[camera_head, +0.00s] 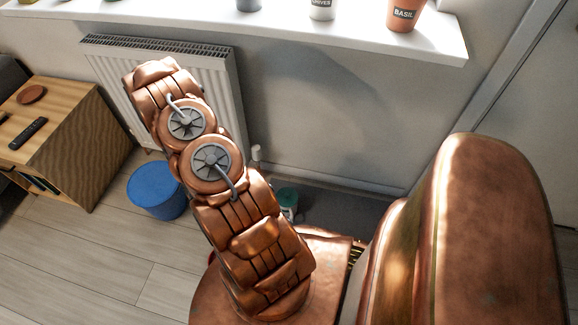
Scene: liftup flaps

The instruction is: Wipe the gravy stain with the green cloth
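I see no green cloth and no gravy stain that I can make out in the head view. My copper-coloured arm rises from the bottom middle towards the upper left, in front of the radiator. My gripper is not visible, so its state and anything in it are hidden. A small greenish object (287,196) stands low by the wall, partly hidden behind my arm, and I cannot tell what it is.
A wooden cabinet (108,150) at the left bears a remote (28,133) and a round brown dish (31,94). A blue bucket (156,191) stands on the floor. A white radiator (228,95) is below the windowsill (280,30), which holds several pots. Floor at lower left is clear.

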